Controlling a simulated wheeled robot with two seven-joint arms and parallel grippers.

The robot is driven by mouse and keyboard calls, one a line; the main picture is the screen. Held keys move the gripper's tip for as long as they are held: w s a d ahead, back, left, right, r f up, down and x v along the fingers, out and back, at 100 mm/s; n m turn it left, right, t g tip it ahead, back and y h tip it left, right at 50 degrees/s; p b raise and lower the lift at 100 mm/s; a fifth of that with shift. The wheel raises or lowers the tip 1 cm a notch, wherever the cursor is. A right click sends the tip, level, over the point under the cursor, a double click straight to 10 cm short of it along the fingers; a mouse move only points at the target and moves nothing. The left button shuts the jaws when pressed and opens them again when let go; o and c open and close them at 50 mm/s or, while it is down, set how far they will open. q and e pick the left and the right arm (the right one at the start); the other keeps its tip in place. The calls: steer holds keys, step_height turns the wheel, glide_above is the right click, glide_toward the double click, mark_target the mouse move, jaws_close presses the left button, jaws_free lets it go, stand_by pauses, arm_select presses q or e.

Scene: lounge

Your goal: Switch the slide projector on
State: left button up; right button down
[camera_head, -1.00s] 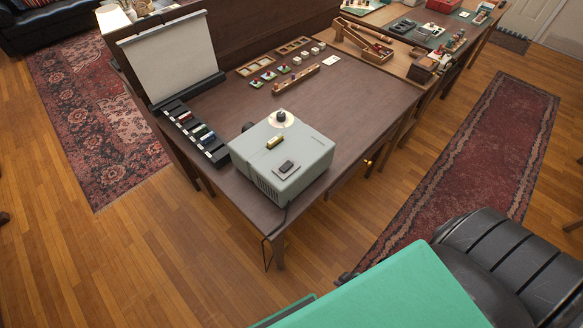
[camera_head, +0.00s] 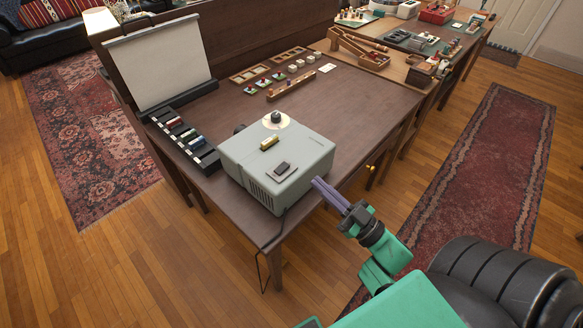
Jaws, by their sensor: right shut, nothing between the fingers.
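The slide projector (camera_head: 247,153) is a pale grey-green box at the near end of the dark wooden table. Its top carries a dark rocker switch (camera_head: 282,168) at the near right, a brass-coloured piece (camera_head: 269,143) in the middle and a black knob (camera_head: 276,117) on a pale disc at the back. I cannot tell the switch's position. My right gripper (camera_head: 317,182) has purple fingers that are shut and empty. Its tips are beside the projector's near right side, apart from the switch. My left gripper is not in view.
A white screen (camera_head: 158,62) stands at the table's left edge. A black slide rack (camera_head: 184,135) lies in front of it. Wooden frames, small blocks and a wooden rail (camera_head: 291,87) lie further back. A black cord (camera_head: 263,262) hangs off the near edge. The table's right half is mostly clear.

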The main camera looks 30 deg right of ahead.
step_height(320, 180, up, 3)
steer(key=p, duration=0.3)
glide_above(292, 174)
steer(key=shift+w+a+r, duration=0.1)
steer(key=shift+a+r, duration=0.1)
steer(key=shift+a, duration=0.1)
steer(key=f+b, duration=0.1)
steer(key=f, duration=0.2)
steer(key=shift+d+f, duration=0.3)
steer(key=shift+f, duration=0.35)
